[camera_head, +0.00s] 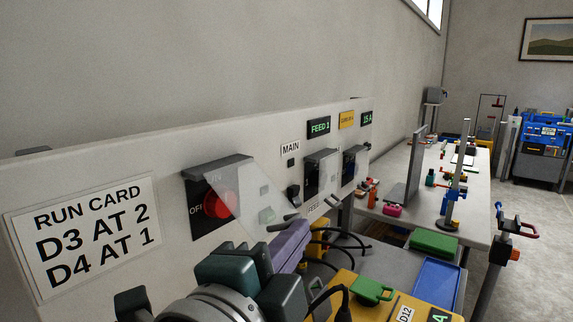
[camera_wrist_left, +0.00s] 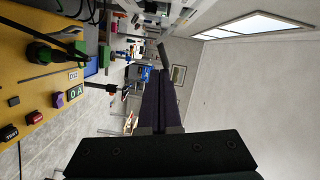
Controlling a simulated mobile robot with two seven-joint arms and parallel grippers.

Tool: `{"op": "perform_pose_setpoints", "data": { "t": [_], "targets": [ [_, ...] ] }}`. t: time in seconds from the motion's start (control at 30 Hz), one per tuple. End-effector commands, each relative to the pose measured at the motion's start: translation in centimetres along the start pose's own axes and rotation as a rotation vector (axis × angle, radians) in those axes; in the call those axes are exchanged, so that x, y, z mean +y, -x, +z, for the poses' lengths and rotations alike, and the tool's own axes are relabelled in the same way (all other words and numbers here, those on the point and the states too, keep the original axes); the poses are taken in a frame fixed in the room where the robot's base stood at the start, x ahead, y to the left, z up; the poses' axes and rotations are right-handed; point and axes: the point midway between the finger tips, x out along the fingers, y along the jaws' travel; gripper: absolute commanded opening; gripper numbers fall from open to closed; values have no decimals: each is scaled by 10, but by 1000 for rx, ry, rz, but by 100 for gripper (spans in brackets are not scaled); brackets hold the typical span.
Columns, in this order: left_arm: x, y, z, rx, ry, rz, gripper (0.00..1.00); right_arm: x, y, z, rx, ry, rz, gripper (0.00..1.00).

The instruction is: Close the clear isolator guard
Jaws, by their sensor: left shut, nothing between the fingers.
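The clear isolator guard (camera_head: 247,197) is a see-through panel at the black isolator housing (camera_head: 230,161) on the pale board. It slants out from the housing to the right, so it looks open. The red isolator knob (camera_head: 217,204) shows beside and partly through it, with "OFF" at its left. My left gripper (camera_head: 297,232) has purple fingers, shut and empty, in front of the board at the guard's lower right. I cannot tell whether it touches the guard. The shut fingers also show in the left wrist view (camera_wrist_left: 160,100). My right gripper is not in view.
A run card (camera_head: 85,230) is on the board's left. Switches (camera_head: 318,172) and labels stand to the right of the guard. A yellow panel (camera_head: 372,300) with a green connector and dark cables lies below right. A cluttered bench (camera_head: 472,195) stands behind.

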Motion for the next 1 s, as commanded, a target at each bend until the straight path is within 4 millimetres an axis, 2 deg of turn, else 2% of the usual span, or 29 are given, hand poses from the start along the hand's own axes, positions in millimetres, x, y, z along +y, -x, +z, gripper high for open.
{"op": "perform_pose_setpoints", "data": {
  "t": [0.03, 0.5, 0.73, 1.0],
  "targets": [
    [14, -2, 7, -1, -43, -11, 0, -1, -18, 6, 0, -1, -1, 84],
    [47, -12, 49, -1, -459, -116, 0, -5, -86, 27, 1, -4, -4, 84],
    [52, -16, 66, -1, -605, -152, 0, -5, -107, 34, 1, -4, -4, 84],
    [52, -19, 77, -1, -697, -175, 0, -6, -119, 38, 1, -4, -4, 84]
  ]
}}
